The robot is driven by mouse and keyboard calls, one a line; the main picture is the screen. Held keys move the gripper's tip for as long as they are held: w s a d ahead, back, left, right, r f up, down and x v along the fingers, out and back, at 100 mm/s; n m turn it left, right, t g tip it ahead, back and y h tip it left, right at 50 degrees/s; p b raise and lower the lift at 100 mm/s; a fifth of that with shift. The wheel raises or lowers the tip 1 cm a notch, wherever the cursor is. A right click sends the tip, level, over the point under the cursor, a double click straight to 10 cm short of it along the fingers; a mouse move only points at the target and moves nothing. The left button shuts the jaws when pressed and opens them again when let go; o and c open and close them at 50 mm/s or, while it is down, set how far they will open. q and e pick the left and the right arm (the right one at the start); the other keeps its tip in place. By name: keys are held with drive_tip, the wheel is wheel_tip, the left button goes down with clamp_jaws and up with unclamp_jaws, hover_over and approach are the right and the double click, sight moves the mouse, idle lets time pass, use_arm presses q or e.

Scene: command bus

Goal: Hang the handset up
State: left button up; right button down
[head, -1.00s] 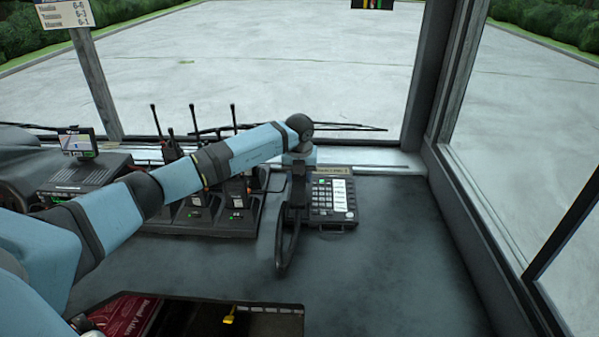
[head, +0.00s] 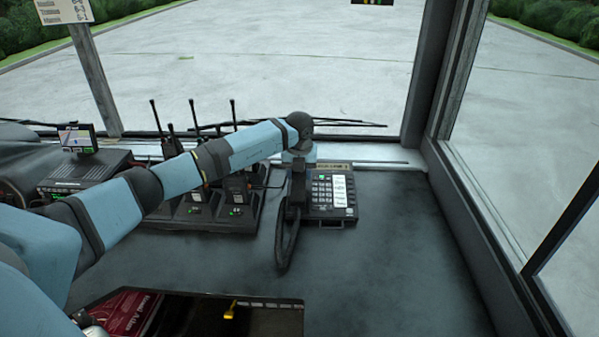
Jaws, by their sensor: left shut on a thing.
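The desk phone (head: 334,198) sits on the dark dashboard shelf, its keypad and white label strip facing up. My left arm reaches in from the left, and my left gripper (head: 296,200) points down at the phone's left side. It is shut on the dark handset (head: 286,243), which lies along the left edge of the phone, its near end reaching past the phone's front. The gripper covers the handset's far part and the cradle, so I cannot tell whether the handset touches the cradle. My right gripper does not show.
A charger rack (head: 222,216) with several upright radios stands left of the phone, under my left arm. A radio unit with a small screen (head: 77,138) is farther left. A dark tray (head: 262,318) is at the front. The shelf right of the phone is clear.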

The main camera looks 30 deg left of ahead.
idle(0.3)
use_arm(q)
drive_tip(key=o, duration=1.1)
drive_tip(key=shift+f, duration=0.1)
